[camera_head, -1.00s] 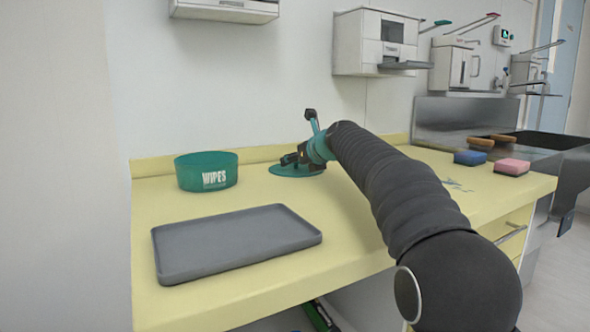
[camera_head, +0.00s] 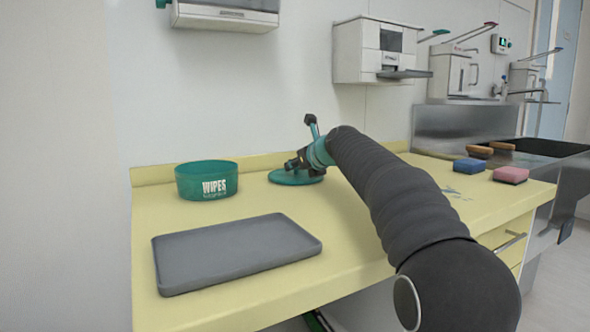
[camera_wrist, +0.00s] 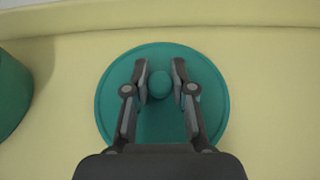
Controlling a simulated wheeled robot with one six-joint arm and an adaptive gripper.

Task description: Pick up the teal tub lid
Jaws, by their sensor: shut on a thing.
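The teal tub lid (camera_head: 282,178) is a round disc near the back of the yellow counter. In the wrist view the lid (camera_wrist: 112,100) lies under my gripper (camera_wrist: 160,84), with its round knob (camera_wrist: 160,85) between the two fingertips. My gripper (camera_head: 297,166) is shut on the knob. Whether the lid is touching the counter or slightly above it I cannot tell. The open teal tub (camera_head: 206,182), marked WIPES, stands to the left of the lid; its edge also shows at the left in the wrist view (camera_wrist: 10,95).
A grey tray (camera_head: 235,252) lies on the counter (camera_head: 350,232) in front of the tub. A blue sponge (camera_head: 469,166), a pink sponge (camera_head: 510,175) and brushes (camera_head: 480,151) lie at the right by the sink (camera_head: 545,147). Dispensers (camera_head: 380,52) hang on the wall.

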